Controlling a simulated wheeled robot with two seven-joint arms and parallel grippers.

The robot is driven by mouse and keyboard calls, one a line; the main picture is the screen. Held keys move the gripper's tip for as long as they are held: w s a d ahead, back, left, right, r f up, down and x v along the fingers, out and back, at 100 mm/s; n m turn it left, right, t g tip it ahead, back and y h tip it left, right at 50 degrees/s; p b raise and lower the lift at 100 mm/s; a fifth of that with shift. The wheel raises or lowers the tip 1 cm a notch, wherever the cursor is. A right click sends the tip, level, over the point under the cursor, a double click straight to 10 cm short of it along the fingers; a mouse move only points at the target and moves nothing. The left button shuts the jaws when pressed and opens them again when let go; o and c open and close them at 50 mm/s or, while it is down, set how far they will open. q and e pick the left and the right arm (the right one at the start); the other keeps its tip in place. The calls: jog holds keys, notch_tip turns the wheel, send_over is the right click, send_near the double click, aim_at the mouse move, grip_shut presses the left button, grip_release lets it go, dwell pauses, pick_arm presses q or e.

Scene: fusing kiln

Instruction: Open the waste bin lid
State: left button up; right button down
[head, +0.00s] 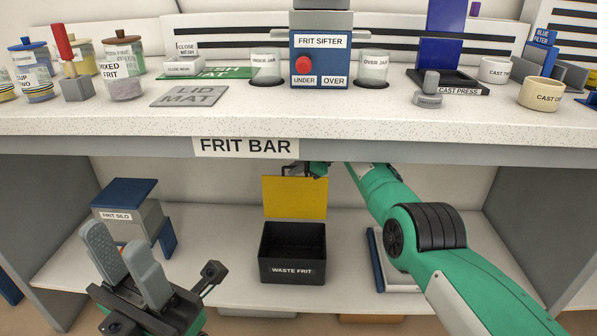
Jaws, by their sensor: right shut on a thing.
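The waste bin (291,270), a black open-topped box labelled WASTE FRIT, stands on the shelf under the counter. Its yellow lid (294,198) stands upright at the bin's back edge, and the dark inside of the bin shows. My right gripper (300,170) is at the lid's top edge, shut on the lid. Its fingers are small and partly hidden under the counter edge. My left gripper (118,240) is at the lower left in front of the shelf, its two grey fingers apart with nothing between them.
The counter (420,122) overhangs the bin and lid closely. A blue and grey frit silo (125,205) stands on the shelf at left. A white tray-like thing with a blue edge (376,262) is to the right, partly behind my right arm. Jars and tools crowd the countertop.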

jog(key=shift+w+f, duration=0.1)
dwell(0.5)
jog(key=c, duration=1.5)
grip_release()
jog(key=shift+c, duration=0.2)
jog(key=shift+f, duration=0.1)
